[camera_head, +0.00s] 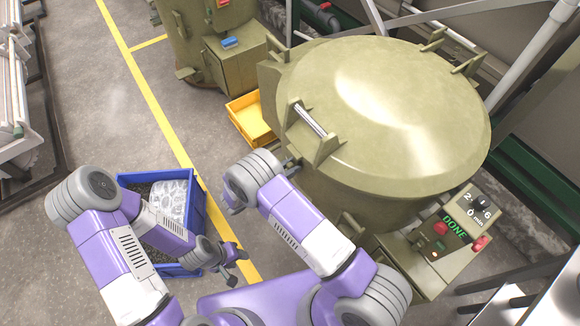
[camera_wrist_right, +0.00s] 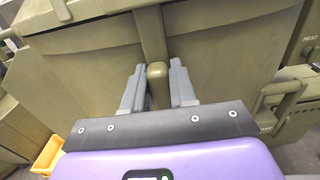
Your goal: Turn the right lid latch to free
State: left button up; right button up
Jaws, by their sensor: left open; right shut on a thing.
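The barrel's round olive lid (camera_head: 385,110) is down on its drum in the head view. In the right wrist view, the right lid latch (camera_wrist_right: 157,72) is an olive bar with a rounded end, pointing down over the barrel's side. My right gripper (camera_wrist_right: 157,92) is shut on it, one grey finger on each side. The fingers are hardly visible in the head view, beside the barrel below the lid handle (camera_head: 310,121). My left gripper (camera_head: 234,265) is open and empty, low beside the blue crate (camera_head: 196,213), apart from the barrel.
A control box (camera_head: 462,222) reading DONE stands at the barrel's lower right. A yellow crate (camera_head: 238,118) lies left of the barrel. The blue crate holds a bag of pale parts and dark small parts. Another machine stands behind. The floor left of the yellow line is mostly clear.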

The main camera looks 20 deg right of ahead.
jog(key=shift+f+m, duration=0.1)
jog(key=shift+m, duration=0.2)
grip_shut()
jog(key=m+b, duration=0.2)
jog(key=m, duration=0.1)
jog(key=shift+s+f+m, duration=0.15)
jog(key=shift+s+m, duration=0.15)
jog(key=shift+s, duration=0.1)
jog(key=m, duration=0.1)
jog(key=m+b, duration=0.1)
jog(key=m, duration=0.1)
jog(key=m+b, duration=0.1)
jog(key=shift+s+d+f+m, duration=0.2)
jog(key=shift+s+f+m, duration=0.05)
jog(key=shift+s+m, duration=0.1)
jog(key=m+b, duration=0.1)
jog(key=m, duration=0.1)
jog(key=m+b, duration=0.1)
jog(key=m, duration=0.1)
jog(key=f+m+b, duration=0.1)
jog(key=m, duration=0.1)
jog(key=shift+s+d, duration=0.1)
jog(key=shift+s, duration=0.15)
jog(key=shift+f+m+b, duration=0.2)
jog(key=shift+m+b, duration=0.65)
jog(key=shift+m, duration=0.6)
jog(key=o, duration=0.9)
grip_release()
jog(key=shift+w, duration=0.1)
jog(key=shift+r, duration=0.1)
